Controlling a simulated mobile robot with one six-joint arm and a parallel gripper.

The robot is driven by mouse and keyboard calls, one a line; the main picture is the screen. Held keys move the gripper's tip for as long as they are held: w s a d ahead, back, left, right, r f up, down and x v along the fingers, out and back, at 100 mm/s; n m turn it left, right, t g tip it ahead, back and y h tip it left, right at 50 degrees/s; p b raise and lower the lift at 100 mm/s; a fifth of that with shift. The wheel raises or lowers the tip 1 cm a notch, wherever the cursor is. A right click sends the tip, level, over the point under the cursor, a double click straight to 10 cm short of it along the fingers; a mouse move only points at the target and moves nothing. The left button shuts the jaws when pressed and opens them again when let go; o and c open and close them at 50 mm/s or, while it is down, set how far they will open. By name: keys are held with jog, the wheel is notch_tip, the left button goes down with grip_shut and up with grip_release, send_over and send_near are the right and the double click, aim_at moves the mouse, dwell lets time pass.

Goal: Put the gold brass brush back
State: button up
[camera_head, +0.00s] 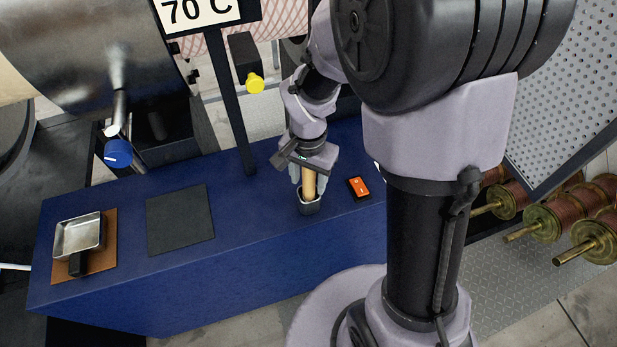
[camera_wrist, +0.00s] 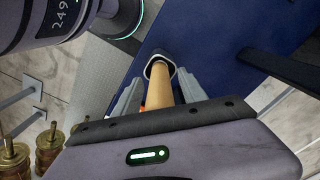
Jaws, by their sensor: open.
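The brush shows only as a pale wooden handle (camera_head: 309,184) standing upright in a small dark holder (camera_head: 310,205) on the blue bench. Its brass end is hidden inside the holder. The handle also shows in the wrist view (camera_wrist: 160,88), leading down into the holder's light-rimmed mouth (camera_wrist: 158,57). My gripper (camera_head: 308,180) is over the holder with its fingers open on either side of the handle. In the wrist view, my gripper (camera_wrist: 160,92) has a finger on each side of the handle, and the left one is clearly apart from it.
An orange switch box (camera_head: 358,187) stands right of the holder. A dark mat (camera_head: 180,219) and a metal pan (camera_head: 79,236) on a brown board lie to the left. A black post (camera_head: 232,110) carries the "70 C" sign behind. Brass-ended spools (camera_head: 590,238) are at right.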

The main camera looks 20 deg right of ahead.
notch_tip(320, 180, up, 12)
jog(key=p, duration=0.4)
jog(key=shift+p, duration=0.3)
jog(key=s+a+r+n+t+y, duration=0.1)
jog(key=s+a+r+n+t, duration=0.1)
jog(key=s+r, duration=0.4)
jog(key=s+a+r+n+t+y, duration=0.1)
jog(key=s+r+n+t, duration=0.1)
jog(key=s+r, duration=0.4)
jog(key=shift+s+a+n+t, duration=0.3)
jog(key=shift+s+a+t, duration=0.1)
jog(key=shift+t, duration=0.5)
